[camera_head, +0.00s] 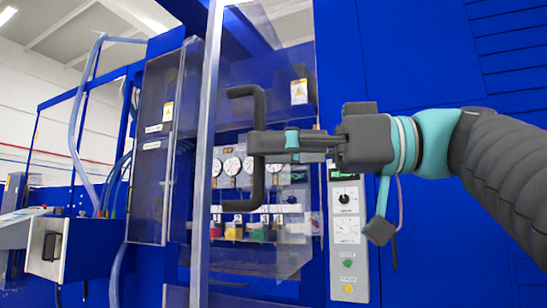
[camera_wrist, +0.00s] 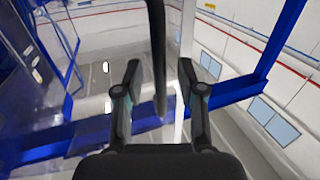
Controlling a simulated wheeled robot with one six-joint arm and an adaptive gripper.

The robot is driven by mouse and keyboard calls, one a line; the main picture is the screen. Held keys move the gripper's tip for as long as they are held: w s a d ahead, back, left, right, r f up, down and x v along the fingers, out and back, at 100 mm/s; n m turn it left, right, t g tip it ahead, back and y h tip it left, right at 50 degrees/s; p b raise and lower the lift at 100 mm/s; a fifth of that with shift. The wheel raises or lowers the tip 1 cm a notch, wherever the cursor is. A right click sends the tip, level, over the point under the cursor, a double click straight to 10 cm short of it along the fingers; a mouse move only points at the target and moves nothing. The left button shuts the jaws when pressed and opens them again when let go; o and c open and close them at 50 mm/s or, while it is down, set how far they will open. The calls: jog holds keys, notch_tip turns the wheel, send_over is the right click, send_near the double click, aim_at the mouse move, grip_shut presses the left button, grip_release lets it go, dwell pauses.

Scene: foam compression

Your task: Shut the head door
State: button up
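The head door is a clear panel with a pale upright edge (camera_head: 206,130), in front of the machine's gauges in the head view. It appears to stand open, but its exact angle is hard to tell. Its black C-shaped handle (camera_head: 257,185) shows in the middle. In the wrist view, the dark handle bar (camera_wrist: 157,45) passes upright between the fingers. My gripper (camera_head: 262,142) reaches the handle's upright part from the right. In the wrist view my gripper (camera_wrist: 161,82) is open, with a visible gap on each side of the bar.
Round gauges (camera_head: 231,166) and coloured valves (camera_head: 262,233) sit behind the clear panel. A control panel (camera_head: 347,235) with dials and buttons is to the right. Another clear panel (camera_head: 150,195) stands at left. Blue machine walls (camera_head: 430,60) lie behind my arm.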

jog(key=shift+a, duration=0.9)
grip_shut()
